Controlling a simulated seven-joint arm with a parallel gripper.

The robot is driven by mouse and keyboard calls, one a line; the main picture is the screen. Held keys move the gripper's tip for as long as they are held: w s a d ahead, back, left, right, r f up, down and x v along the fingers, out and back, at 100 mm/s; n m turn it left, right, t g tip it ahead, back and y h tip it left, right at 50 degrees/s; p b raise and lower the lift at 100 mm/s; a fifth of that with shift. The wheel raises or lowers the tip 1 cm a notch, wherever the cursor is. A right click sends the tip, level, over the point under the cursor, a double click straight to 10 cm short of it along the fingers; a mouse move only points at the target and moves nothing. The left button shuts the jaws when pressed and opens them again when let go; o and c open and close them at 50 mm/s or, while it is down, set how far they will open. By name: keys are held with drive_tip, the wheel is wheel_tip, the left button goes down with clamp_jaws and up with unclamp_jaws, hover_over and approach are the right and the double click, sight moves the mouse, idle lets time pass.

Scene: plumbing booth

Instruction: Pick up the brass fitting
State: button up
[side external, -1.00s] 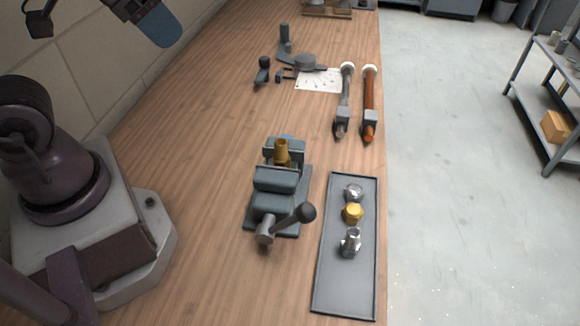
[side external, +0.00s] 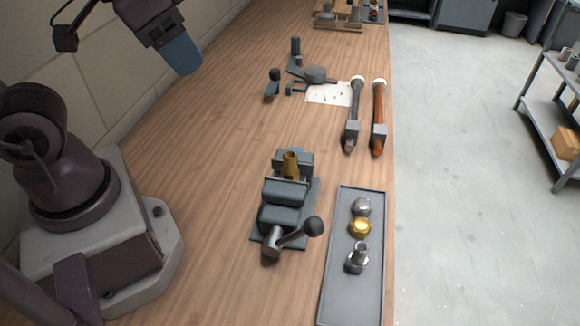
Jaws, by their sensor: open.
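A brass fitting (side external: 291,164) stands upright, clamped in the jaws of a dark grey-green vise (side external: 285,190) on the wooden bench. A second, shorter brass-coloured piece (side external: 360,227) sits in a grey tray (side external: 340,290), between two silver fittings. My gripper (side external: 181,52) shows partly at the top left, high above the bench and well away from both brass pieces. It is open, and nothing is seen in it. Its fingers are hard to make out from this angle.
The vise handle with its black knob (side external: 313,227) sticks out toward the tray. Two pipe wrenches, one grey (side external: 354,115) and one orange (side external: 379,115), lie farther back beside a white sheet (side external: 328,94) and dark tools. Bench left of the vise is clear.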

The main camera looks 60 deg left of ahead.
drive_tip(key=d+f+m+g+y, duration=0.3)
drive_tip(key=f+m+g, duration=0.15)
drive_tip(key=f, duration=0.45)
drive_tip(key=m+t+y, duration=0.4)
drive_tip(key=m+t, duration=0.7)
drive_tip(key=m, duration=1.4)
approach(288, 158)
drive_tip(key=shift+n+t, duration=0.25)
drive_tip(key=x, duration=0.5)
drive_tip(key=shift+a+f, duration=0.1)
drive_tip(key=shift+a, duration=0.35)
drive_tip(key=shift+d+x, duration=0.1)
drive_tip(key=shift+x, duration=1.3)
drive_tip(key=shift+d+x, duration=0.15)
drive_tip(key=shift+x, duration=1.25)
drive_tip(key=shift+f, duration=0.15)
drive_tip(key=shift+c, duration=0.3)
clamp_jaws()
